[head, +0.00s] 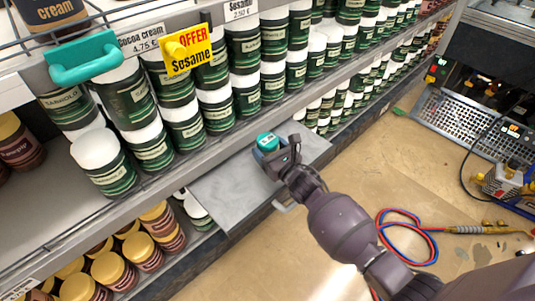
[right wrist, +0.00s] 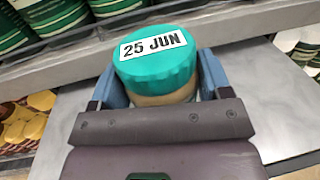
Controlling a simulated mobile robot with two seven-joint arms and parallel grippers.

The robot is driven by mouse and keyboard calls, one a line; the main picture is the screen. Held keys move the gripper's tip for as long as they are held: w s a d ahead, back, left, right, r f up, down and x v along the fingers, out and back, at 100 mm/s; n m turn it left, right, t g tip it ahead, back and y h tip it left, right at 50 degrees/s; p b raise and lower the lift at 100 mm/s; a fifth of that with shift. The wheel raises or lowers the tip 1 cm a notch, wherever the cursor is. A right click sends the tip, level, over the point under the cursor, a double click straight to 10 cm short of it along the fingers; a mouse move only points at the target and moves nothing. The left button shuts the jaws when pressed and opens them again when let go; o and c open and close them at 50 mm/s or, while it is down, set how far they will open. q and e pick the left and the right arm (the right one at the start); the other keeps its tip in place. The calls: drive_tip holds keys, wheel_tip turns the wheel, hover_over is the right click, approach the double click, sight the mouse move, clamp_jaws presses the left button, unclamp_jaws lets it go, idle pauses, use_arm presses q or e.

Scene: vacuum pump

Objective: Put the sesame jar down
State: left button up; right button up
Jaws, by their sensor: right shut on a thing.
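The sesame jar (head: 267,142) has a teal lid, and in the right wrist view (right wrist: 155,60) the lid bears a white label reading "25 JUN". My right gripper (head: 274,155) is shut on the jar, with one finger on each side below the lid. The jar is over the flat grey board (head: 232,193) that juts out from the shelf. I cannot tell whether its base touches the board; the gripper hides its lower part. My left gripper is not in view.
Shelves hold rows of green jars with white lids (head: 96,148) and brown jars with golden lids (head: 108,268). A yellow "OFFER Sesame" sign (head: 188,52) and a teal handle (head: 85,57) are at the upper shelf. The board's near part is bare. Red and blue hoses (head: 408,236) lie on the floor.

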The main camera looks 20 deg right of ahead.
drive_tip(key=shift+f, duration=1)
drive_tip(key=shift+r, duration=0.2)
drive_tip(key=shift+f+b, duration=0.3)
drive_tip(key=shift+b, duration=0.05)
drive_tip(key=o, duration=1.1)
drive_tip(key=shift+r, duration=0.2)
